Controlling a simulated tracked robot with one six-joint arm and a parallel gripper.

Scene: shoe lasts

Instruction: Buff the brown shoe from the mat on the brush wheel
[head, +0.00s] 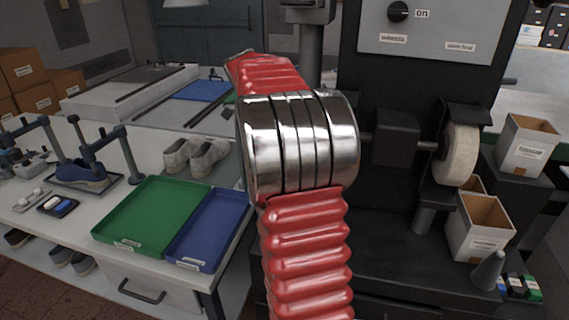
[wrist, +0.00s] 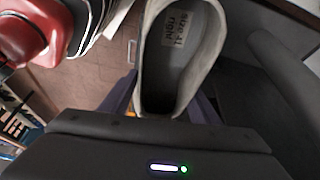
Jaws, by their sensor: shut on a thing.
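My gripper (wrist: 165,100) is shut on a shoe (wrist: 180,60) in the wrist view. The shoe looks grey-beige there, with a label inside; its heel end is between the fingers and its toe is out of frame. In the head view my gripper and this shoe are hidden, with my red arm across the middle. The brush wheel (head: 458,152) is a pale round wheel on a dark machine at the right. A knob (head: 398,12) marked "on" is on the panel above. I cannot make out contact between shoe and wheel. No brown shoe is clear on any mat.
A green tray (head: 150,215) and a blue tray (head: 208,232) lie on the left bench. A pair of grey-beige shoes (head: 195,155) stands behind them. A blue shoe (head: 82,175) sits at far left.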

